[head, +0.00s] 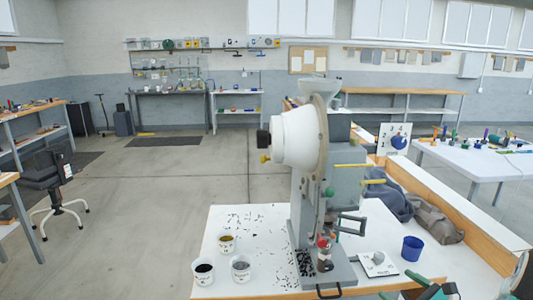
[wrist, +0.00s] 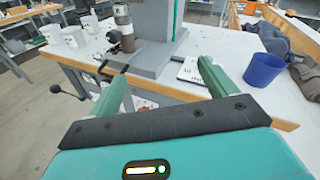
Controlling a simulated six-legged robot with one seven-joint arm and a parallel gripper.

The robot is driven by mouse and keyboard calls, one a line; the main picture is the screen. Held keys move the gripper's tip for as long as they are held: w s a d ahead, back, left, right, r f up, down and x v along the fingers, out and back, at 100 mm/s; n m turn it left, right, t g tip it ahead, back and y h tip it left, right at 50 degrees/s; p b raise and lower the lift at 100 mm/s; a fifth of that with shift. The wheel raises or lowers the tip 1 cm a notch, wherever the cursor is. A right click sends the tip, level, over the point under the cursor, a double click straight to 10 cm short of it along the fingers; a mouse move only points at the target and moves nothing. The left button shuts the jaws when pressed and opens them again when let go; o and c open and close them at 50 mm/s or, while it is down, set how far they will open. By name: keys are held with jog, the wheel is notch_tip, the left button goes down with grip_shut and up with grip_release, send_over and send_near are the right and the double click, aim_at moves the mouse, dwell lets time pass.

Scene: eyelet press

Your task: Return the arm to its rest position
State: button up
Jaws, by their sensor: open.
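My gripper (wrist: 163,72) shows in the wrist view with its two green fingers spread apart and nothing between them. It points toward the front edge of the white press table (wrist: 90,50). In the head view only green parts of my gripper (head: 432,292) show at the lower right, in front of the table edge. The eyelet press (head: 300,140) stands upright on the table, with a white round housing and a grey column. Its grey base (wrist: 150,62) lies beyond my fingers in the wrist view. My gripper appears apart from the press.
A blue cup (head: 412,248) and a white card plate (head: 378,263) sit right of the press base. White cups (head: 203,272) with contents stand at the left, near scattered dark bits. Grey cloth bags (head: 432,220) lie along the right side. Open floor (head: 150,210) is at the left.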

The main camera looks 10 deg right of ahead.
jog(key=s+a+r+n+g+y, duration=0.25)
jog(key=a+n+g, duration=0.25)
jog(key=a+n, duration=0.5)
jog(key=s+a+r+n+g+y, duration=0.1)
jog(key=s+a+r+n+g, duration=0.3)
jog(key=a, duration=1)
jog(key=s+a+r+n+h, duration=0.2)
jog(key=s+r+n+h, duration=0.1)
jog(key=n, duration=0.4)
jog(key=s+a+r+n+g+h, duration=0.1)
jog(key=s+a+r+n+h, duration=0.1)
jog(key=s+n+h, duration=0.3)
jog(key=a+n, duration=0.1)
jog(key=n, duration=0.2)
jog(key=shift+a+r+n+g, duration=0.3)
jog(key=shift+r, duration=0.1)
jog(key=shift+s, duration=0.15)
